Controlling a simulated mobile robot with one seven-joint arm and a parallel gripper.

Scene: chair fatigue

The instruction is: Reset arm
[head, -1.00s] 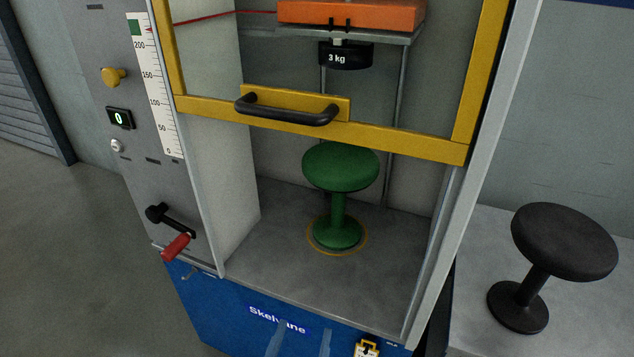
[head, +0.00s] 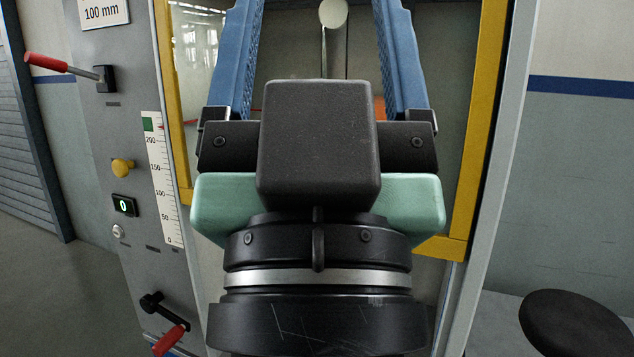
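My gripper (head: 330,30) fills the middle of the head view, pointing up and away. Its two blue fingers are spread wide apart, and nothing shows held between them. The gripper is in front of the yellow-framed door (head: 490,90) of the test machine. My gripper and wrist hide most of the machine's inside, including the spot where the green stool showed earlier. Only a sliver of the orange block (head: 379,107) shows between the fingers.
A black stool (head: 575,325) stands at lower right.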

